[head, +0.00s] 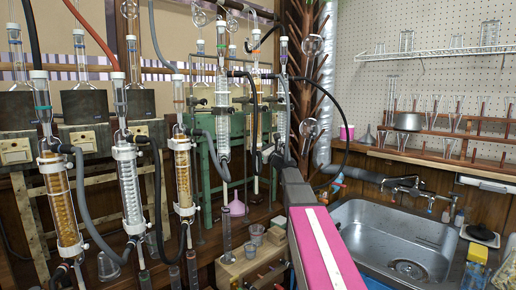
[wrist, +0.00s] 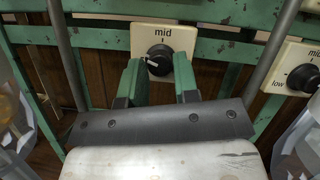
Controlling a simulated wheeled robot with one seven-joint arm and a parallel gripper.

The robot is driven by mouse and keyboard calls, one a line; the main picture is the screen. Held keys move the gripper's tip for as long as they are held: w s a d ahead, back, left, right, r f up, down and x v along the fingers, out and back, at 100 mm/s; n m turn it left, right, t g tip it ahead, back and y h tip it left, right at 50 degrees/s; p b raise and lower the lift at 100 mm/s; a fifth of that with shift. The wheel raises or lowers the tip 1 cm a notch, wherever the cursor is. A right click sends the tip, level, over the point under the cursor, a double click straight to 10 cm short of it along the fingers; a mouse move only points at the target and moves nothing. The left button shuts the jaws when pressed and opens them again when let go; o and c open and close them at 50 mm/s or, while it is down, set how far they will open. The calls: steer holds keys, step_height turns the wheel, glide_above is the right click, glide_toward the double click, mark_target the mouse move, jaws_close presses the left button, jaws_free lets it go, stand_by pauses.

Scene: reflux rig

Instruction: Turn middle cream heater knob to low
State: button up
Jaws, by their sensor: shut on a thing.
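A cream heater plate with "mid" printed at its top (wrist: 178,37) is on the green frame in the wrist view. Its black round knob (wrist: 160,59) sits at the plate's middle. The knob's white pointer mark is toward its left side. My gripper (wrist: 158,72) has its two green fingers at either side of the knob, shut on it. The lower part of the plate, where other labels could be, is hidden by the fingers. In the head view my arm reaches toward the green frame, and glassware and the arm hide this knob and my gripper.
A second cream plate with a black knob (wrist: 303,77), marked "mid" and "low", is at right in the wrist view. Grey rods stand either side of my gripper. In the head view, glass condensers (head: 131,190) and hoses crowd the left; a steel sink (head: 395,240) is at right.

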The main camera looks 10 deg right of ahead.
steer(key=shift+n+g, duration=0.4)
steer(key=shift+n, duration=0.4)
steer(key=o, duration=0.9)
steer(key=shift+m, duration=0.3)
